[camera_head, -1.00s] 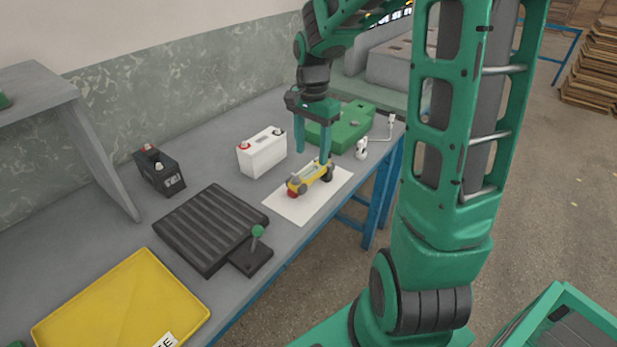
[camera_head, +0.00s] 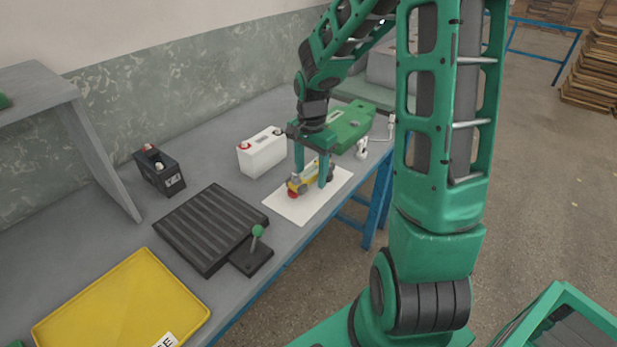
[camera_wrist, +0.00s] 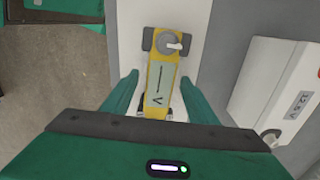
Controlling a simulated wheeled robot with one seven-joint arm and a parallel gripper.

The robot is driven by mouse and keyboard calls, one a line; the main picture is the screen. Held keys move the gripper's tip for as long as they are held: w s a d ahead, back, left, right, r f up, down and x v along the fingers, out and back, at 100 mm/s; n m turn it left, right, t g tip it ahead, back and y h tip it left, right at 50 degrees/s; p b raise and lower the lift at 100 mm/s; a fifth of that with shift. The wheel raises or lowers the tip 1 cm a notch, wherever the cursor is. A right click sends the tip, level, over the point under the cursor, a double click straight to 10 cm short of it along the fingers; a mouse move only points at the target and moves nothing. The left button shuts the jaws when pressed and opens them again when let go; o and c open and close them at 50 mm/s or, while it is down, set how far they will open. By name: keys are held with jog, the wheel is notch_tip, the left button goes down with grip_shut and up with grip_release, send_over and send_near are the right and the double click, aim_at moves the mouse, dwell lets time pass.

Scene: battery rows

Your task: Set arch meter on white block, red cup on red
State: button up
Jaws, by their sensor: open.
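The arch meter (camera_head: 303,184) is a yellow bar with grey ends and a red foot. It stands on a white sheet (camera_head: 295,208) near the bench's front edge. My gripper (camera_head: 311,180) points down with its fingers on either side of the meter. In the wrist view the open fingers (camera_wrist: 157,95) flank the yellow meter body (camera_wrist: 160,82), with gaps at both sides. The white block (camera_head: 262,155) is a white battery with a red cup on its left top and a dark one on its right. It also shows in the wrist view (camera_wrist: 275,85).
A black battery (camera_head: 160,175) stands at the back left. A ribbed dark tray (camera_head: 205,222) with a green-knobbed lever (camera_head: 257,235) and a yellow tray (camera_head: 120,305) lie in front. A green case (camera_head: 352,122) and a small white object (camera_head: 361,148) are behind the gripper.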

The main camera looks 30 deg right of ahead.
jog(key=shift+f, duration=0.25)
dwell(0.4)
grip_shut()
